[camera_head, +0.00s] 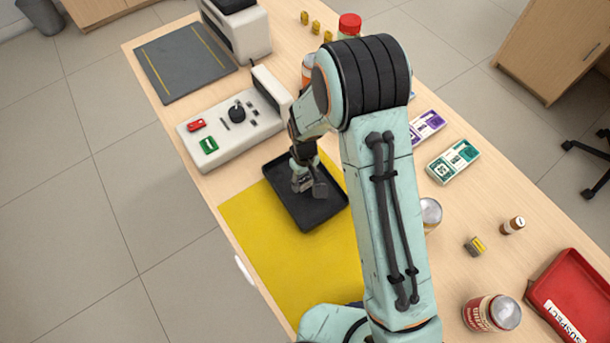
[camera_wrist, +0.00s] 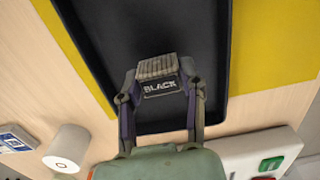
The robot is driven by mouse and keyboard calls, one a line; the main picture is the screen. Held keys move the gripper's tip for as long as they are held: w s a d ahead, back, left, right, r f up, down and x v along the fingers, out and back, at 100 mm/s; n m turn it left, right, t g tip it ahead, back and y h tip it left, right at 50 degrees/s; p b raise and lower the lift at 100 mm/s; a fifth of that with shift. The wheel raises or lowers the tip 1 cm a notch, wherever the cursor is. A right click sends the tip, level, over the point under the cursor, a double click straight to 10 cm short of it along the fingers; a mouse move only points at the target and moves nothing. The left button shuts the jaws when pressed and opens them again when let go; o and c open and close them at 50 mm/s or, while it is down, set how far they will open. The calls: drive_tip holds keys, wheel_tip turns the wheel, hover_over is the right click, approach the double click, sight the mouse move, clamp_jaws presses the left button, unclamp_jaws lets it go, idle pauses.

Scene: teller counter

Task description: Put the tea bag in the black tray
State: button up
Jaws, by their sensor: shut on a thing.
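The black tray (camera_head: 322,214) lies on a yellow mat, and it fills the upper middle of the wrist view (camera_wrist: 195,30). My gripper (camera_head: 303,184) is over the inside of the tray, within its walls. In the wrist view my gripper (camera_wrist: 158,76) is shut on a small dark packet marked "BLACK" (camera_wrist: 160,88), which I take for the tea bag. I cannot tell whether the tea bag touches the tray floor.
The yellow mat (camera_head: 250,222) surrounds much of the tray. A white console (camera_head: 228,128) with a black knob stands behind it.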

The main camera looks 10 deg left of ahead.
sight(305, 180)
drive_tip(key=shift+f, duration=0.6)
drive_tip(key=o, duration=0.7)
drive_tip(key=shift+f, duration=0.15)
wheel_tip(305, 180, up, 12)
drive_tip(key=shift+r, duration=0.25)
drive_tip(key=s+d+r+m, duration=0.4)
drive_tip(key=s+d+r, duration=0.3)
drive_tip(key=d+r, duration=0.2)
drive_tip(key=s+d+r+m, duration=0.1)
drive_tip(key=s+d+m, duration=0.1)
drive_tip(key=s, duration=0.4)
drive_tip(key=s+d+r+m, duration=0.1)
drive_tip(key=s+d, duration=0.2)
drive_tip(key=s, duration=0.3)
drive_tip(key=shift+d+r+m+y, duration=0.25)
drive_tip(key=shift+d+m+y, duration=0.1)
drive_tip(key=shift+m+y, duration=0.05)
